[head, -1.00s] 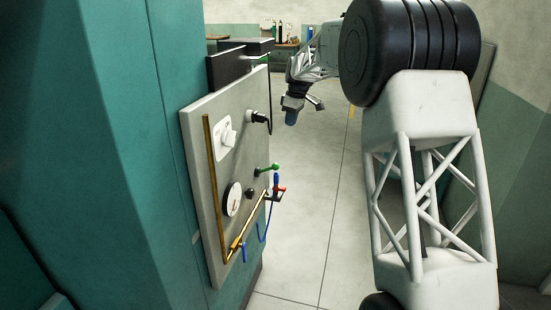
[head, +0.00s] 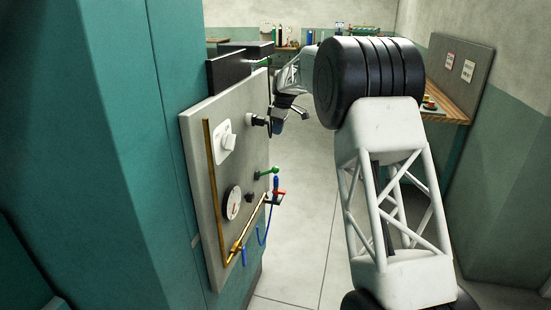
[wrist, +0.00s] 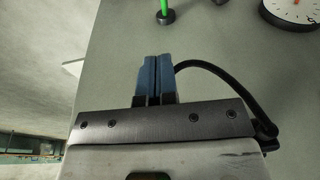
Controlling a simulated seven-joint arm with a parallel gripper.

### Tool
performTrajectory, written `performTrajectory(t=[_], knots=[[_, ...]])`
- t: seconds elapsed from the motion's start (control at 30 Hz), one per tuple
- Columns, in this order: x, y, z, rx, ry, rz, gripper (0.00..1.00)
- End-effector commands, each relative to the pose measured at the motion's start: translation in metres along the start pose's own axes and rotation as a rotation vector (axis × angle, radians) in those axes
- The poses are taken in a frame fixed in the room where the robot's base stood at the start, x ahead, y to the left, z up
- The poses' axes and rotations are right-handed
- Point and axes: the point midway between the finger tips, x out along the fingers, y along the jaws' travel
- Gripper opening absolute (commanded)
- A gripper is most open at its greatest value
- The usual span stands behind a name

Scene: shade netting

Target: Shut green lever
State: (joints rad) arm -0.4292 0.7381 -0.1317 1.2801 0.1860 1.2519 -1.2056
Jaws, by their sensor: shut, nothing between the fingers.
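The green lever (head: 268,171) sticks out from the grey panel (head: 205,108), about halfway down its right side. In the wrist view the green lever (wrist: 164,10) shows at the top edge on a round dark base, and its upper part is cut off. My gripper (head: 278,126) is near the panel's right side, above the green lever and apart from it. In the wrist view the blue fingers of my gripper (wrist: 154,57) are together, with nothing between them, pointing towards the lever's base.
A gauge (head: 232,202) and white switch (head: 224,138) are on the panel. Open floor (head: 310,210) lies right.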

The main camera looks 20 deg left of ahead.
Motion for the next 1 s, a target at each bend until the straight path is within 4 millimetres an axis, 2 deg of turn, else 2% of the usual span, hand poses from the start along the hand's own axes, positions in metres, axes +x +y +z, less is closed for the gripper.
performTrajectory(t=[0.17,0.37,0.93,1.0], knots=[[0.005,0.000,0.000,0.000,0.000,-0.001,0.00],[0.020,0.000,0.000,0.000,-0.001,-0.002,0.00],[0.103,0.000,0.000,0.001,0.000,-0.001,0.00],[0.111,-0.002,0.005,0.001,0.000,-0.002,0.00]])
